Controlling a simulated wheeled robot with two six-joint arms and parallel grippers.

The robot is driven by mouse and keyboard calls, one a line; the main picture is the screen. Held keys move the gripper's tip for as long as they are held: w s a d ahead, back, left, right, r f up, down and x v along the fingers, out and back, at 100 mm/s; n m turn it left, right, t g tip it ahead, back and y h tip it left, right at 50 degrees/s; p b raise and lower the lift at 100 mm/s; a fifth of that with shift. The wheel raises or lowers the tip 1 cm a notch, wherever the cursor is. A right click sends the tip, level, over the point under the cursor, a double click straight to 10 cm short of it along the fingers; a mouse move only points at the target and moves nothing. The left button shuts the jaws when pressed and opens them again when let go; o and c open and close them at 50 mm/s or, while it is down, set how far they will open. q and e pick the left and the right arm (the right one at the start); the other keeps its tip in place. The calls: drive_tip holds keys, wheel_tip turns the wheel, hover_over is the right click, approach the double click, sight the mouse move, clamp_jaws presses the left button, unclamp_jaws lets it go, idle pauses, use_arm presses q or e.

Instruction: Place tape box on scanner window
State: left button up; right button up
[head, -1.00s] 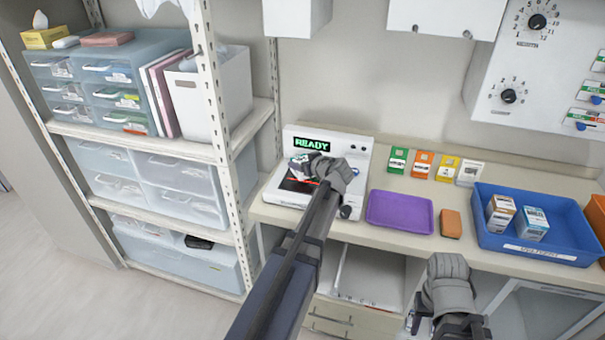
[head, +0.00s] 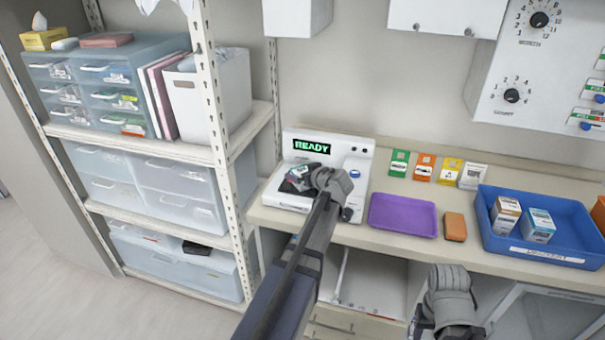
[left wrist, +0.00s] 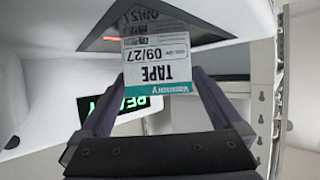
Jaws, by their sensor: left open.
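The tape box (head: 300,172), white with a teal band, is at the dark window (head: 287,186) of the white scanner (head: 358,160), whose display reads READY. In the left wrist view the tape box (left wrist: 157,62) shows its TAPE label upside down, with the scanner window (left wrist: 205,38) behind it. My left gripper (head: 304,177) is over the scanner with its fingers apart, one on each side of the box. The head view does not show clearly whether the box lies flat on the window. My right gripper (head: 446,325) is low at the front; its fingertips are hidden.
A purple tray (head: 402,215) and an orange block (head: 455,227) lie right of the scanner. A blue bin (head: 560,255) holds two boxes. A shelf post (head: 222,130) stands close to the scanner's left.

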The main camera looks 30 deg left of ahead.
use_arm(q)
drive_tip(key=shift+r, duration=0.25)
drive_tip(key=p+v, duration=0.5)
drive_tip(key=v, duration=0.5)
drive_tip(key=shift+s+d+r, duration=0.1)
drive_tip(key=shift+d, duration=0.1)
drive_tip(key=shift+v, duration=0.8)
drive_tip(key=shift+c, duration=0.2)
idle(0.5)
